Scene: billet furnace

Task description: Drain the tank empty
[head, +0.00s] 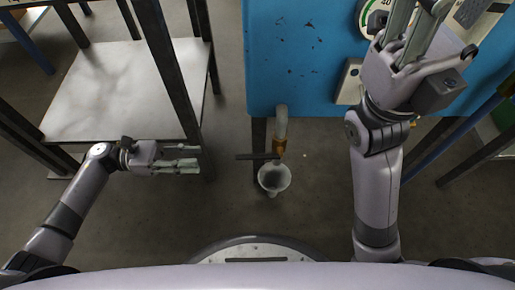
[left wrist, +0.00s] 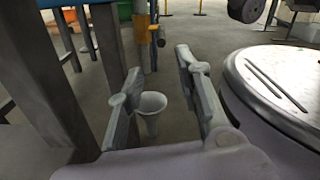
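A grey drain pipe (head: 281,117) comes down from the front of the blue tank housing (head: 315,60) in the head view. It ends in a brass valve (head: 279,146) with a dark lever (head: 256,156) pointing left. A pale funnel (head: 273,178) stands below the valve; it also shows in the left wrist view (left wrist: 152,104), between the fingers. My left gripper (head: 196,158) is open and empty, left of the lever and apart from it, fingers pointing right. My right gripper (head: 416,12) is raised before the housing's upper right; its fingertips are cut off by the frame edge.
A metal table (head: 125,90) with dark legs stands at the left; one leg is close behind my left gripper. A round dial (head: 369,16) and a pale box (head: 350,82) are on the housing. Floor around the funnel is clear.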

